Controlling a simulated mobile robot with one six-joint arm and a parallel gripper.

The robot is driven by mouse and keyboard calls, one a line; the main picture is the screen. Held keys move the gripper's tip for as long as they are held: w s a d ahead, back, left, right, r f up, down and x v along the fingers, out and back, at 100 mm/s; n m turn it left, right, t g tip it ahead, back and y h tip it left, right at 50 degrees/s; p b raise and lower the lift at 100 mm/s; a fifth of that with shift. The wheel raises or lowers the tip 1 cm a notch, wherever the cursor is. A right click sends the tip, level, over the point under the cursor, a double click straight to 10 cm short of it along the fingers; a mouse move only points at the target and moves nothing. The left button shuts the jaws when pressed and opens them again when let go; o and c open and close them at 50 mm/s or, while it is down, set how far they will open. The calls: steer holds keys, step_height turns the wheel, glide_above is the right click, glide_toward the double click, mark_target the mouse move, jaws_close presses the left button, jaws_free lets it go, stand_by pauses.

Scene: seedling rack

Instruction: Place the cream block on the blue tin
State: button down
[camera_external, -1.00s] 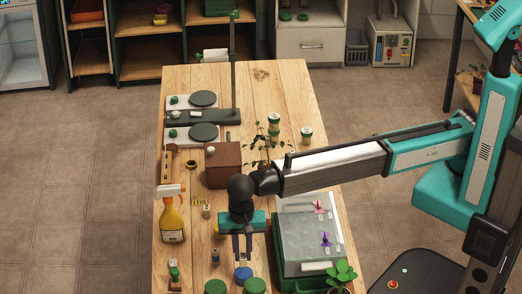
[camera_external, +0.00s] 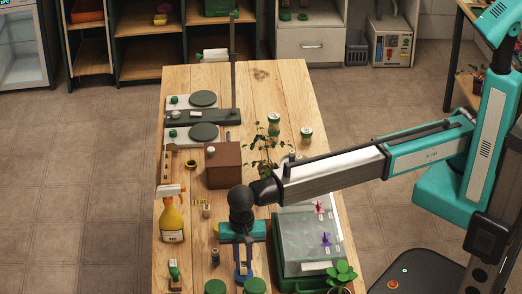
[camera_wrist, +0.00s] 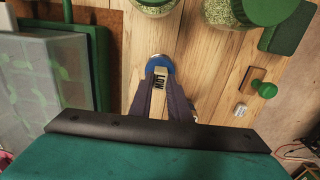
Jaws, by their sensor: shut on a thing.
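My gripper (camera_wrist: 159,88) points down over the front of the bench, its two fingers shut on the cream block (camera_wrist: 160,74). The block is small and pale, with dark "LOW" lettering on the face toward the wrist camera. The blue tin (camera_wrist: 158,61) is round and shows just beyond the fingertips, behind the block. In the external view my gripper (camera_external: 243,268) is low at the tin, and the fingers largely hide both tin and block. I cannot tell whether the block touches the tin top.
Jars with green lids (camera_external: 255,286) stand close to the tin at the front. A green case with a clear lid (camera_external: 305,238) is close on the right. A spray bottle (camera_external: 171,220) and a small dark bottle (camera_external: 215,257) stand to the left.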

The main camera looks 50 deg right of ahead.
mark_target(243, 264)
steer(key=shift+f, duration=0.1)
steer(key=c, duration=1.7)
jaws_free()
steer(key=shift+o, duration=0.2)
steer(key=shift+r, duration=0.25)
step_height(243, 264, up, 12)
steer(key=b, duration=0.2)
steer(key=shift+f, duration=0.1)
